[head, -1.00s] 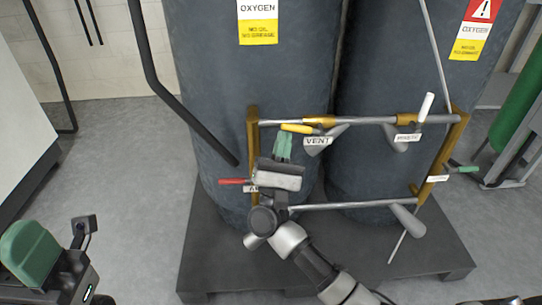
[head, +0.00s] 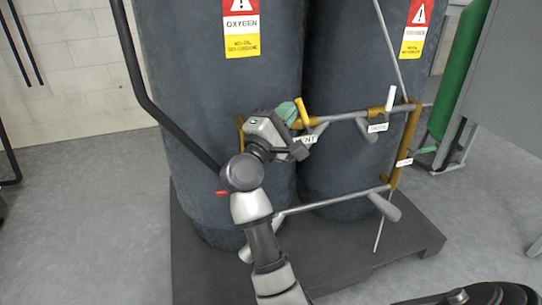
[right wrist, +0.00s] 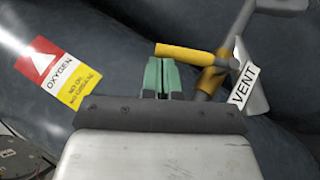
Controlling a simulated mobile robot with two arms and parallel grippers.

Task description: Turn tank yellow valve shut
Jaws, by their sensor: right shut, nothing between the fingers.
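The yellow valve handle (head: 302,111) stands nearly upright on the pipe frame in front of the tanks, by the VENT label (head: 310,139). It also shows in the right wrist view (right wrist: 183,51), just beyond my fingertips. My right gripper (head: 287,112) is shut and empty, with its green fingers together at the left side of the handle. In the right wrist view the fingers (right wrist: 161,76) lie just below the handle's free end; I cannot tell whether they touch it. My left gripper is out of view.
Two dark oxygen tanks (head: 215,90) stand on a dark pallet (head: 200,270). A white handle (head: 390,97) sits right on the same frame; a red one (head: 222,192) is low left, partly behind my arm. A green cylinder (head: 460,75) stands far right.

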